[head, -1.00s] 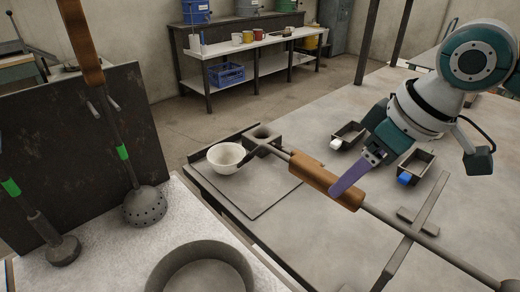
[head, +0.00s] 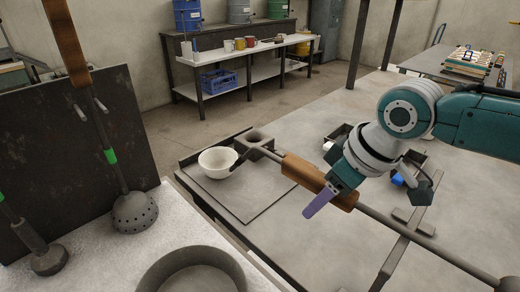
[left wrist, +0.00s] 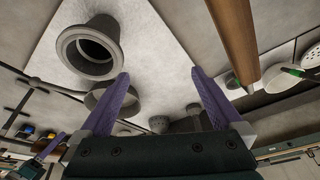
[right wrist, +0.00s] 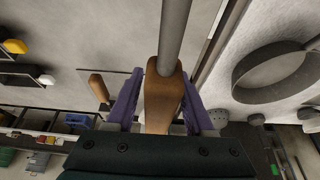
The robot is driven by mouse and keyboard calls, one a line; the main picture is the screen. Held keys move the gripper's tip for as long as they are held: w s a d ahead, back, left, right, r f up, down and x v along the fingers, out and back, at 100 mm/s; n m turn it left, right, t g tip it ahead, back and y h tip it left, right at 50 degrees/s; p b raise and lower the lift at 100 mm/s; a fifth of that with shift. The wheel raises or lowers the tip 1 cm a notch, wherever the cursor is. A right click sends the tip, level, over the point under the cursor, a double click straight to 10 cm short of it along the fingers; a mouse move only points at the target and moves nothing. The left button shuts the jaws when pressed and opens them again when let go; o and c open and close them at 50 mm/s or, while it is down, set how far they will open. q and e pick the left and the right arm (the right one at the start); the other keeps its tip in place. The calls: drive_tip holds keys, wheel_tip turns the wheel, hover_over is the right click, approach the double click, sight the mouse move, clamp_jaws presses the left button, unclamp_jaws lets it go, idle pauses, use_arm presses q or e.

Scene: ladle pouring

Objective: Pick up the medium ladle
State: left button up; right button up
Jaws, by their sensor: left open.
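A perforated ladle (head: 135,210) and a smaller tool (head: 48,258) stand at the left against a dark panel (head: 70,150). A round grey pan (head: 192,272) is in front. A white bowl (head: 217,162) sits near the rod's left end. A crossed metal bar (head: 408,228) lies under the rod.

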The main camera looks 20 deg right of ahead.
clamp_jaws()
idle(1.0)
drive_tip(key=shift+w+r, duration=0.1)
